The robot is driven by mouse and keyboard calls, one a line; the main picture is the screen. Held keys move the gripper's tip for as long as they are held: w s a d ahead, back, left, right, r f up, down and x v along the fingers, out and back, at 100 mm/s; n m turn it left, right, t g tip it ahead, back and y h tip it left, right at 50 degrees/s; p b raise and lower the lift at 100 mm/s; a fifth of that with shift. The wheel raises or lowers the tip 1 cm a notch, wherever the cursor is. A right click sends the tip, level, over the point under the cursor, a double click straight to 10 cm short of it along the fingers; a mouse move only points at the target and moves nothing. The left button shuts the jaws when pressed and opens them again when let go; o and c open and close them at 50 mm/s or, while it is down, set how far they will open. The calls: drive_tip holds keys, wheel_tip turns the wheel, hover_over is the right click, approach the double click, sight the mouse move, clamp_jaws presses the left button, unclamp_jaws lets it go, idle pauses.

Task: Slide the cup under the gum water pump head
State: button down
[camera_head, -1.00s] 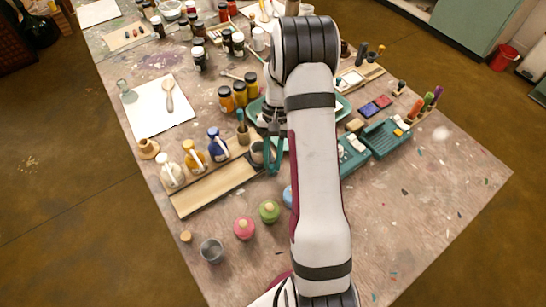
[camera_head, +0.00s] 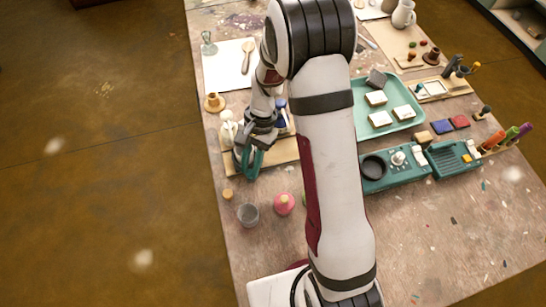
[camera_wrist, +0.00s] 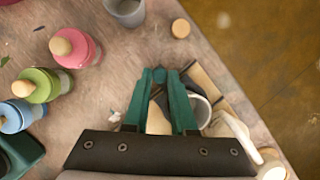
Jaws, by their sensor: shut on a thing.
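My gripper (camera_head: 246,170) is low over the wooden board (camera_head: 284,152), beside the white pump bottle (camera_head: 228,130). In the wrist view my gripper's fingers (camera_wrist: 160,76) converge and are shut on a cup. The cup's pale curved edge (camera_wrist: 205,108) shows to the right of the fingers, with dark grey beside it; most of it is hidden behind them. The white pump bottle (camera_wrist: 232,132) is close to the right of the cup there. I cannot tell whether the cup sits under its head. The blue pump bottle (camera_head: 281,104) is partly hidden behind my arm.
A grey metal beaker (camera_head: 248,215), a cork (camera_head: 227,194) and a pink bottle (camera_head: 284,204) stand in front of the board. Green (camera_wrist: 38,86) and blue (camera_wrist: 16,116) bottles show in the wrist view. A teal unit (camera_head: 395,170) is to the right.

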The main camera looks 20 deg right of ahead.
drive_tip(key=shift+a, duration=1.4)
drive_tip(key=c, duration=0.7)
unclamp_jaws()
drive_tip(key=shift+c, duration=0.2)
drive_tip(key=v, duration=1.6)
drive_tip(key=shift+f, duration=0.1)
